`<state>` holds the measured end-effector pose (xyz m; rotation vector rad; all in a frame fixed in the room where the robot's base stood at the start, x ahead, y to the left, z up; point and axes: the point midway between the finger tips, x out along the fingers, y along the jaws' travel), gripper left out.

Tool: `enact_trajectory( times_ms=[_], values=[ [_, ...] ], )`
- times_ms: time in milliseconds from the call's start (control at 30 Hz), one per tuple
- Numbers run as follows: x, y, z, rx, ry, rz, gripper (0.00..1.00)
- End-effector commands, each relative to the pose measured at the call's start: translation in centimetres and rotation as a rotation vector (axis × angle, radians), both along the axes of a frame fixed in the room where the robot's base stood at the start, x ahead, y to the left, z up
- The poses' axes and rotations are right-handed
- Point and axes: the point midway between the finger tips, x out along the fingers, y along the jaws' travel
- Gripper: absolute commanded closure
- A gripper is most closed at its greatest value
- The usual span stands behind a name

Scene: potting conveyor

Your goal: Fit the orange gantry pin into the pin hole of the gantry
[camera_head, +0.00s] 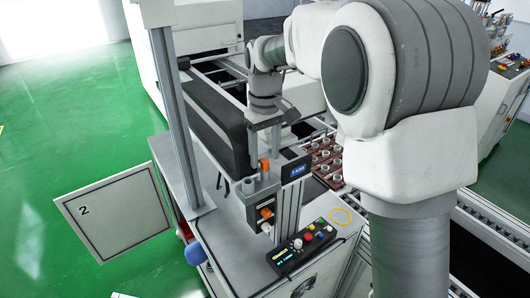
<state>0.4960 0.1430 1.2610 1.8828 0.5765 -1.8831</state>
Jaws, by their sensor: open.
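My gripper (264,152) points down over the gantry (290,203), its two fingers apart. A small orange piece (264,164) shows just below and between the fingertips, at the top of the gantry's grey block. A second orange piece (266,212) sits lower, on the front of the dark block. I cannot tell for sure which of the two is the gantry pin. The pin hole cannot be made out at this size. Whether the fingers touch the upper orange piece is unclear.
A control box (301,247) with coloured buttons stands in front of the gantry on the white cabinet top. A reddish tray (327,165) of small round parts lies to the right. A grey post (178,120) rises at left. A panel marked 2 (117,212) juts out left.

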Motion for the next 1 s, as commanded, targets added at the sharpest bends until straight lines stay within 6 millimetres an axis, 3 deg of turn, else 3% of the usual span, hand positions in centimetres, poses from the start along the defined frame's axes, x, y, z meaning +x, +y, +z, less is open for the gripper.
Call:
enact_trajectory(
  times_ms=[267, 700, 1000],
  values=[
    [0.1, 0.0, 1.8, 0.001, -0.003, 0.000, 0.40],
    [0.1, 0.0, 12.3, 0.001, -0.005, 0.000, 0.40],
    [0.1, 0.0, 16.6, 0.000, -0.001, 0.000, 0.40]
  ],
)
